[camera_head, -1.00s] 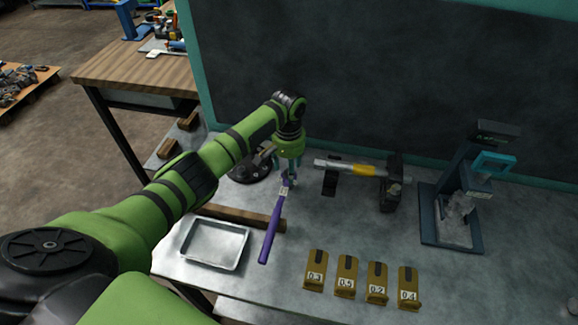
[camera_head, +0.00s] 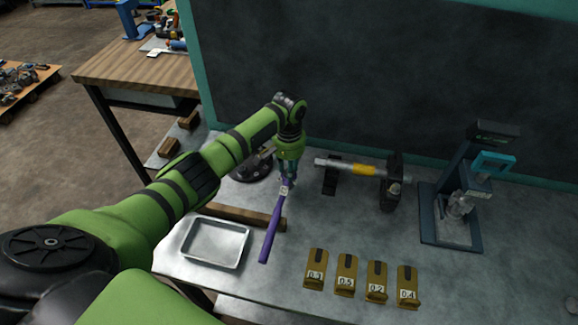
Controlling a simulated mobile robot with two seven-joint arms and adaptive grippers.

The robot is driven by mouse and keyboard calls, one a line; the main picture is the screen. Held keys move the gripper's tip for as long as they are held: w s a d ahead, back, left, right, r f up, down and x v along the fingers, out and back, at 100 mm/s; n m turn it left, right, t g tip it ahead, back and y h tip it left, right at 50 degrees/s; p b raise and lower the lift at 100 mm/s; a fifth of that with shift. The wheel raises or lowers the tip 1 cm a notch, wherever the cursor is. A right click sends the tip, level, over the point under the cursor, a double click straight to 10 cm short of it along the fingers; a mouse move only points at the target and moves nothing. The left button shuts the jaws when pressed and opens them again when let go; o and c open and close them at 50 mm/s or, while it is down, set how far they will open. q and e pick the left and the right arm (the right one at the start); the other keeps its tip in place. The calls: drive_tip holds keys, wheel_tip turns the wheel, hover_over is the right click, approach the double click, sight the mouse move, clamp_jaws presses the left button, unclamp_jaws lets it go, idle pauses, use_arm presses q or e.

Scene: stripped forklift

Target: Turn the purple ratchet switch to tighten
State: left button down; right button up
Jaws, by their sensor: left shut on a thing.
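The purple ratchet (camera_head: 274,226) lies on the grey table, its handle pointing down and slightly left in the head view. Its head end is at the top, by my left gripper. My left gripper (camera_head: 288,180) points down and is shut on the switch end of the ratchet. The fingers cover most of the ratchet head, so the switch itself and its setting cannot be made out. A small light label shows just below the fingers. My right gripper is not in view.
A metal tray (camera_head: 247,247) and a wooden bar (camera_head: 205,211) are left of the handle. A clamped shaft with a yellow band (camera_head: 363,169) lies right of my gripper. Several numbered brown blocks (camera_head: 346,274) stand in front. A teal press (camera_head: 436,215) stands at right.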

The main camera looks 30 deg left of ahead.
use_arm(q)
drive_tip(key=m+p, duration=0.1)
drive_tip(key=m, duration=0.2)
drive_tip(key=m+p, duration=0.1)
drive_tip(key=m, duration=0.3)
drive_tip(key=shift+a+m, duration=0.1)
drive_tip(key=shift+m, duration=0.2)
drive_tip(key=m, duration=0.9)
drive_tip(key=shift+w+m, duration=0.15)
drive_tip(key=shift+m, duration=0.15)
drive_tip(key=c, duration=0.9)
unclamp_jaws()
wheel_tip(320, 180, up, 12)
